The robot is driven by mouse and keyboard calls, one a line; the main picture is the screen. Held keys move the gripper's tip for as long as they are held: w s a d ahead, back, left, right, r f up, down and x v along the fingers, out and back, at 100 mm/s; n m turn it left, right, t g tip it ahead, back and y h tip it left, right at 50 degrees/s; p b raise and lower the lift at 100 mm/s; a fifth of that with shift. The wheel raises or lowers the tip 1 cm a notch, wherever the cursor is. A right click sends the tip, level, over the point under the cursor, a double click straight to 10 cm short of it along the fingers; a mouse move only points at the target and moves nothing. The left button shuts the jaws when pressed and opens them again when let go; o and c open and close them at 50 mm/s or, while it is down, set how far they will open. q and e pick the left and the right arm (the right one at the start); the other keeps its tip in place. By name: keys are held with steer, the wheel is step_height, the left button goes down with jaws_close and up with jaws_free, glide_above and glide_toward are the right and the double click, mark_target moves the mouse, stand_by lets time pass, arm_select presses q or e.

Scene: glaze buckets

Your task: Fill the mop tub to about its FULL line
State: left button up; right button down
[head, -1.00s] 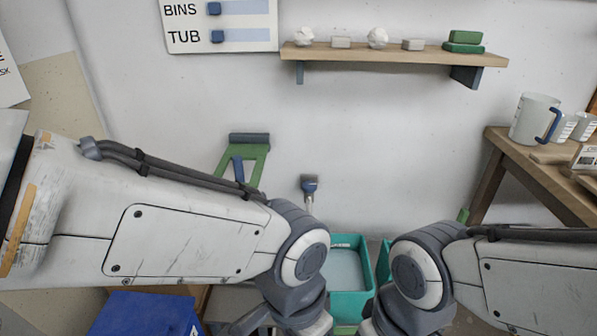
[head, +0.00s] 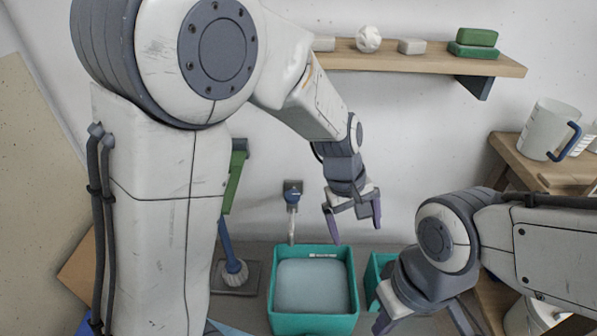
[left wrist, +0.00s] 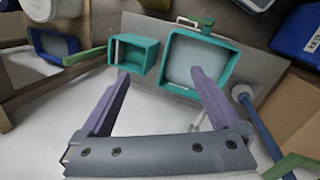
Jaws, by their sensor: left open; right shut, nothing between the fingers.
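The teal mop tub (head: 314,324) stands on the floor by the wall and holds pale grey-blue water; it also shows in the left wrist view (left wrist: 167,62). A small white label sits on its inner back wall; I cannot read a FULL line. My left gripper (head: 352,222) is open and empty, right of the tap and above the tub's back right. My right gripper (head: 422,318) is shut and empty at the bottom, its fingertips partly cut off.
A smaller teal container (head: 371,282) stands right of the tub. A blue-handled brush (head: 228,250) stands to its left. A shelf (head: 420,60) with small items is on the wall above. A wooden table (head: 540,155) with a jug (head: 545,128) is at right.

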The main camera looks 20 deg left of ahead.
arm_select(q)
steer(key=w+a+f+n+t+p, duration=0.1)
steer(key=w+a+n+p, duration=0.4)
steer(key=w+n, duration=0.55)
steer(key=n+t+p, duration=0.2)
steer(key=n+p, duration=0.3)
steer(key=n, duration=0.8)
glide_toward(292, 194)
steer(key=shift+y, duration=0.4)
steer(key=x, duration=0.7)
steer(key=shift+d+f, duration=0.1)
steer(key=shift+d, duration=0.2)
steer(key=shift+w+d+f, duration=0.15)
steer(key=shift+w+f, duration=0.1)
steer(key=shift+f, duration=0.35)
arm_select(e)
step_height(292, 194, up, 12)
steer(key=shift+f, duration=0.15)
